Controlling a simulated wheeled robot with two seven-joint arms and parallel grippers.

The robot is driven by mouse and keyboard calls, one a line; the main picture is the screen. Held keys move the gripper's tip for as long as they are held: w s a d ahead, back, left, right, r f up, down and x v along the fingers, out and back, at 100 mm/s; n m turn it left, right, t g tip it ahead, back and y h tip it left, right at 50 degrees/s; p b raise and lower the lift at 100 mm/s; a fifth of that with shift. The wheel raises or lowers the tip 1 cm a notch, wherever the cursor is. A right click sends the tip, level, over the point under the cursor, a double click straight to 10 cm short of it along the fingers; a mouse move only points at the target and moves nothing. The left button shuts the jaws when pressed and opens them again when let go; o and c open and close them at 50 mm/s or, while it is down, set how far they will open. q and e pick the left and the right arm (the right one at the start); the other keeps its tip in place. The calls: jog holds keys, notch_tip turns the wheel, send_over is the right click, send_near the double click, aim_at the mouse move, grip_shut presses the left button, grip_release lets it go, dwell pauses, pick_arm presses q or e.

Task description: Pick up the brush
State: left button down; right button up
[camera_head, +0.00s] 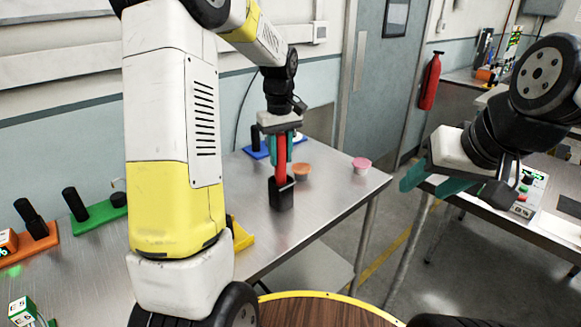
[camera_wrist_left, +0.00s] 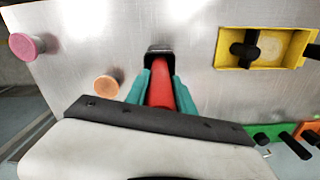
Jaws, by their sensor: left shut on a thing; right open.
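The brush shows as a red upright handle (camera_head: 281,172), its lower end in a black square holder (camera_head: 282,197) on the metal table. My left gripper (camera_head: 281,146) is shut on the upper part of the handle. In the left wrist view the teal fingers flank the red handle (camera_wrist_left: 161,88), which runs down to the black holder (camera_wrist_left: 160,50). The brush's lower end is hidden inside the holder. My right gripper (camera_head: 430,184) is open and empty, in the air at the right, away from the brush.
An orange cup (camera_head: 302,171) and a pink cup (camera_head: 361,165) stand near the holder. A yellow tray (camera_wrist_left: 232,67) with a dark-handled piece lies on the other side. Green (camera_head: 98,213) and orange (camera_head: 38,247) bases stand at left. A second table with a device (camera_head: 528,197) is at right.

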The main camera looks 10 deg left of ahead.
pick_arm(q)
notch_tip(320, 180, up, 18)
dwell(0.8)
